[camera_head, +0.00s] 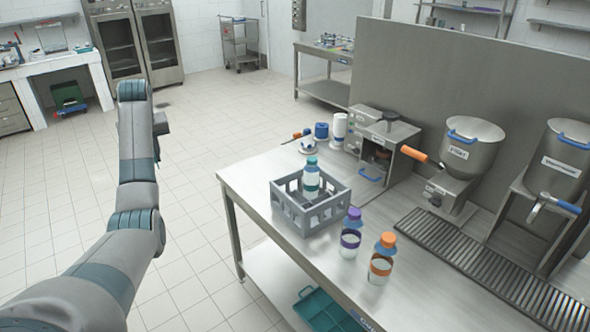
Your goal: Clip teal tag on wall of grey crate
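The grey crate (296,222) stands on the steel table near its left edge. A bottle (311,178) with a teal cap and a teal band stands upright in it. I cannot make out a separate teal tag. My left arm rises from the bottom left, over the floor and well left of the crate. A dark part (160,123) shows behind its upper end, perhaps my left gripper; its fingers cannot be made out. My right gripper is not in view.
A purple-capped bottle (351,233) and an orange-capped bottle (382,258) stand right of the crate. Small blue, white and orange items (321,131) are behind it. Dispensers (466,150) and a drain grate (490,272) line the right. A teal tray (322,312) lies below.

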